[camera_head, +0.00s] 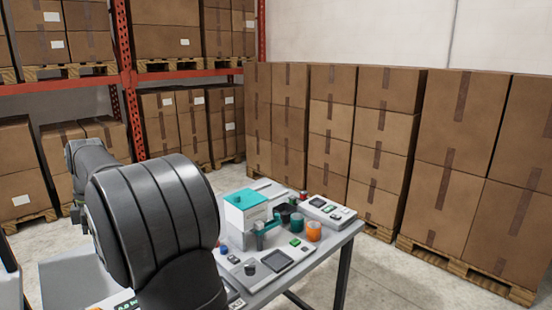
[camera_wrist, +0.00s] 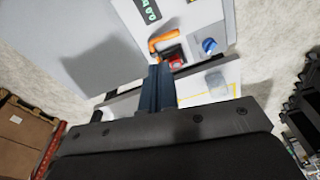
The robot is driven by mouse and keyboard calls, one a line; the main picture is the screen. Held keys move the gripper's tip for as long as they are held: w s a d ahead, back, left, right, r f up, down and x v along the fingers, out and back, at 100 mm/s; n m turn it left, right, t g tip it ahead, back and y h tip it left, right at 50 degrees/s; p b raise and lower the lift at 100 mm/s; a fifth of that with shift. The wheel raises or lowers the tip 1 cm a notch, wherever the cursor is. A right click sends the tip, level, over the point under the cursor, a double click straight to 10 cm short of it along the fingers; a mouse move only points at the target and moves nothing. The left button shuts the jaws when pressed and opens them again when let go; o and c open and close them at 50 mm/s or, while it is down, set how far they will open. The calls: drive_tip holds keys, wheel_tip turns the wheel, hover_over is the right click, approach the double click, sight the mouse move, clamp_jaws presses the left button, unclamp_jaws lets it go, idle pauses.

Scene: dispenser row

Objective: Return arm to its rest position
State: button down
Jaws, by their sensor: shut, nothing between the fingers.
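My gripper (camera_wrist: 158,72) shows in the wrist view, its two dark fingers together and nothing between them. Its tips overlap the picture of a white device (camera_wrist: 192,28) with a green display, a blue knob (camera_wrist: 209,46), a red part (camera_wrist: 175,60) and an orange bent piece (camera_wrist: 166,41). I cannot tell the distance between the tips and the device. In the head view my dark arm fills the left foreground and my gripper cannot be made out.
The work table (camera_head: 344,237) holds a teal-topped white dispenser (camera_head: 245,211), an orange jar (camera_head: 314,232), a dark green cup (camera_head: 297,222) and a panel (camera_head: 328,211). Stacked cartons (camera_head: 380,130) stand behind it. A red-framed rack (camera_head: 122,60) stands at the left.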

drive_tip(key=f, duration=0.5)
drive_tip(key=a+f, duration=0.1)
drive_tip(key=f, duration=0.5)
drive_tip(key=s+f, duration=0.1)
drive_tip(key=f, duration=0.4)
drive_tip(key=shift+a+f, duration=0.15)
drive_tip(key=shift+f, duration=0.15)
drive_tip(key=shift+s+a+f, duration=0.2)
drive_tip(key=shift+s+a, duration=0.3)
drive_tip(key=shift+a, duration=0.35)
drive_tip(key=shift+s+a+r, duration=0.25)
drive_tip(key=shift+a+r, duration=0.2)
drive_tip(key=shift+r, duration=0.25)
wheel_tip(320, 180, up, 10)
drive_tip(key=shift+w+a+f, duration=0.15)
drive_tip(key=shift+w+a, duration=0.05)
drive_tip(key=shift+a, duration=0.15)
